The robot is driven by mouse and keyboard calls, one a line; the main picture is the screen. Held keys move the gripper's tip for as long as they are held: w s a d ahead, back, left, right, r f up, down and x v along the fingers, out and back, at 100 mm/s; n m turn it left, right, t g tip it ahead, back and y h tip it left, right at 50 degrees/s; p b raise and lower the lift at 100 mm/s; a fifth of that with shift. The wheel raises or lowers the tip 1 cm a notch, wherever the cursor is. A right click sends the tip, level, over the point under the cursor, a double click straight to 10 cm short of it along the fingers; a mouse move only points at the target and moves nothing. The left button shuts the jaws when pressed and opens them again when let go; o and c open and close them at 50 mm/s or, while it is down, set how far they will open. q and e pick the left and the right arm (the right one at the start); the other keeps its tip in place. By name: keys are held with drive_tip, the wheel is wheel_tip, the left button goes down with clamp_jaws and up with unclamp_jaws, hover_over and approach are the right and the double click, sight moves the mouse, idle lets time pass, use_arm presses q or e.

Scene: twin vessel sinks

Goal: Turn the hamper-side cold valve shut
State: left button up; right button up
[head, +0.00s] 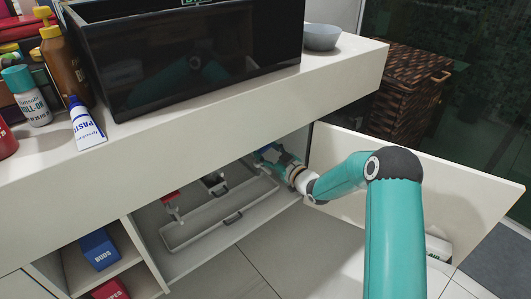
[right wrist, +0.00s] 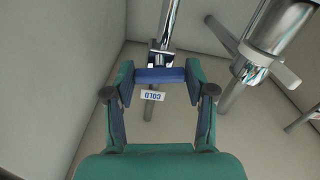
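The hamper-side cold valve has a blue bar handle (right wrist: 160,75) on a chrome stem, with a white COLD tag (right wrist: 152,95) just below it in the right wrist view. My right gripper (right wrist: 160,70) has one finger at each end of the blue handle, and both pads seem to touch it. In the head view my right gripper (head: 272,156) reaches deep into the open cabinet under the counter, on the hamper side, and the valve there is hidden behind it. My left gripper is not in view.
An open cabinet door (head: 470,190) stands right of my right arm; the wicker hamper (head: 405,85) is behind it. A red-handled valve (head: 171,197) and a grey tray (head: 200,228) are inside the cabinet. A thick chrome pipe (right wrist: 275,30) runs right of the valve.

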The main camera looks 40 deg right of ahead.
drive_tip(key=c, duration=0.5)
drive_tip(key=shift+m, duration=1.4)
drive_tip(key=o, duration=1.1)
drive_tip(key=shift+o, duration=0.2)
drive_tip(key=shift+s, duration=0.15)
drive_tip(key=s, duration=1.1)
drive_tip(key=shift+s+d, duration=0.35)
drive_tip(key=shift+d, duration=0.1)
